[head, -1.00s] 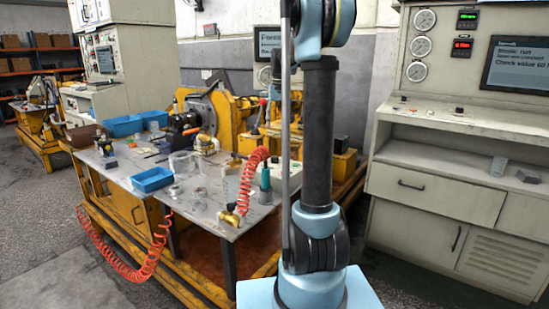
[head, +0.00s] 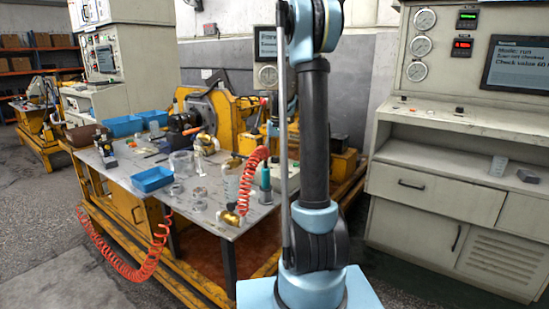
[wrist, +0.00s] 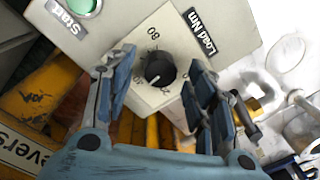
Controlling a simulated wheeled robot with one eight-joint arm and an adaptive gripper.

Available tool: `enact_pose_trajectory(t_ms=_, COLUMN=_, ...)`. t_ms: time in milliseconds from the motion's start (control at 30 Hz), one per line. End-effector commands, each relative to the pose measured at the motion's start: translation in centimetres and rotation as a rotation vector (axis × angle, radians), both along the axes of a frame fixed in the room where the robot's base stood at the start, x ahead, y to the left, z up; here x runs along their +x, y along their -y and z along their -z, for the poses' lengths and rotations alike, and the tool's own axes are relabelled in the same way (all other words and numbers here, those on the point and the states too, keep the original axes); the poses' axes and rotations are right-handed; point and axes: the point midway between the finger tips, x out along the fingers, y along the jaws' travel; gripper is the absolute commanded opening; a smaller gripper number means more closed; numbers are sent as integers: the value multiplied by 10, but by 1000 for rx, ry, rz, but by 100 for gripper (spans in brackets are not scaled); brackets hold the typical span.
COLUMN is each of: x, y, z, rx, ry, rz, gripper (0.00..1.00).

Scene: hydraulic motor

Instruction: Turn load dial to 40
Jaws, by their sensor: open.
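The load dial (wrist: 160,70) is a round black knob on a pale square plate in the wrist view. The plate carries an "80" above the knob and smaller marks around it. A light line on the knob seems to point to the lower left, but I cannot read its value surely. A black "Load Nm" label (wrist: 201,31) lies to the upper right. My gripper (wrist: 160,62) is open, with one blue finger on each side of the knob and visible gaps between. I cannot tell how far the fingertips are from the plate. The dial is not discernible in the head view.
A green button (wrist: 83,6) with a "Start" label sits left of the dial plate. Yellow machine parts lie below the panel. The head view shows a workbench (head: 205,214) with a blue tray (head: 153,179) and, at right, a cabinet with a screen (head: 518,66).

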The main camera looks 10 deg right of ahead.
Motion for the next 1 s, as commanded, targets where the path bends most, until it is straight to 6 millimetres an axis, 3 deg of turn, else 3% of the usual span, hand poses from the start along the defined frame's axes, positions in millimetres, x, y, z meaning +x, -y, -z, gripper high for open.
enact_pose_trajectory(t_ms=400, x=0, y=0, z=7, rx=0, ry=0, rz=0, gripper=48)
enact_pose_trajectory(t_ms=600, x=0, y=0, z=6, rx=0, ry=0, rz=0, gripper=6)
enact_pose_trajectory(t_ms=1000, x=0, y=0, z=6, rx=0, ry=0, rz=95, gripper=6)
